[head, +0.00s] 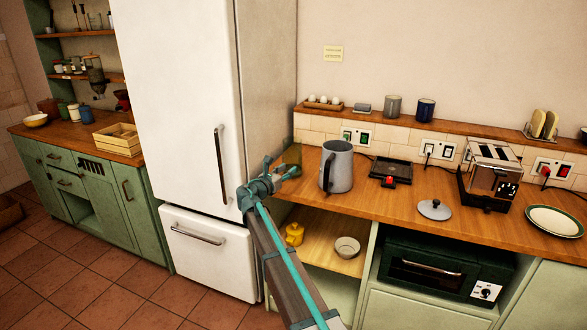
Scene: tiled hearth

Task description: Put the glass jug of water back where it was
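My gripper (281,168) is at the left end of the wooden counter, beside the fridge. Its fingertips point toward the back corner. A greenish, see-through shape (292,155) shows just beyond the fingers, against the wall and counter. It may be the glass jug, but it is small and partly hidden by the gripper. I cannot tell whether the fingers touch it or hold it, nor whether it contains water. No other clear glass jug shows.
A large grey handled pot (340,170) stands close to the right of my gripper. The white fridge (185,110) is close on the left. A black appliance (391,168), grey lid (434,209), toaster (490,175) and plate (553,221) sit farther right.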

